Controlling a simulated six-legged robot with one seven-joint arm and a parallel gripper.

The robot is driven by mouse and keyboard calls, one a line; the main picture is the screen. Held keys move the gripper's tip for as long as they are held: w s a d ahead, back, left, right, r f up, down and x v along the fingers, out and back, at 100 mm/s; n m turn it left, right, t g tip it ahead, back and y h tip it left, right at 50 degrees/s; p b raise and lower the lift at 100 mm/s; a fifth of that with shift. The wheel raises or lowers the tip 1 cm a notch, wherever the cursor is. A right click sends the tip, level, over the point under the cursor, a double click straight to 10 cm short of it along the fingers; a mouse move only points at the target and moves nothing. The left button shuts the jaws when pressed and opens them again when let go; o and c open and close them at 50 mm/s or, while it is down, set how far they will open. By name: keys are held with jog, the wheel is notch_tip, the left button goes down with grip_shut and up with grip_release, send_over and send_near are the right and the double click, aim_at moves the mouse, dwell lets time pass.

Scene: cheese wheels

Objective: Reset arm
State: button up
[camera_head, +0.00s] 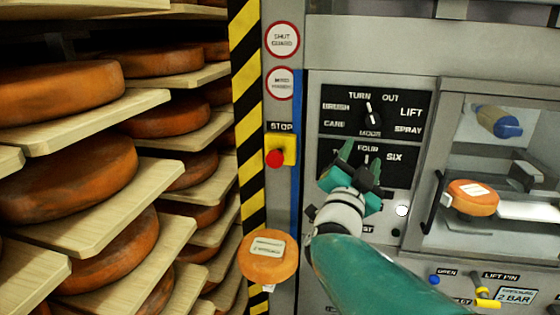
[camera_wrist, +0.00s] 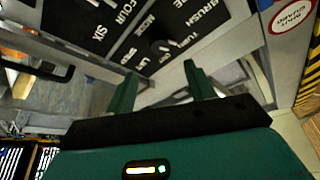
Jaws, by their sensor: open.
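My gripper (camera_head: 352,165) is in front of the machine's control panel, at the lower dial in the head view. In the wrist view its two green fingers (camera_wrist: 160,88) stand apart with nothing between them. The black panel (camera_head: 371,112) carries an upper dial (camera_head: 369,112) with labels such as TURN, OUT, LIFT and SPRAY. The lower dial (camera_head: 367,158), with labels FOUR and SIX, is partly hidden by my gripper. A dial (camera_wrist: 163,46) shows beyond the fingers in the wrist view. Whether a finger touches the panel, I cannot tell.
Shelves (camera_head: 62,123) of orange cheese wheels (camera_head: 60,90) fill the left. A red stop button (camera_head: 274,158) sits on the post. A labelled cheese (camera_head: 268,257) is at lower centre. A windowed chamber (camera_head: 447,225) at right holds another cheese (camera_head: 472,198).

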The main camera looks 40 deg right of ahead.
jog(key=shift+v, duration=1.1)
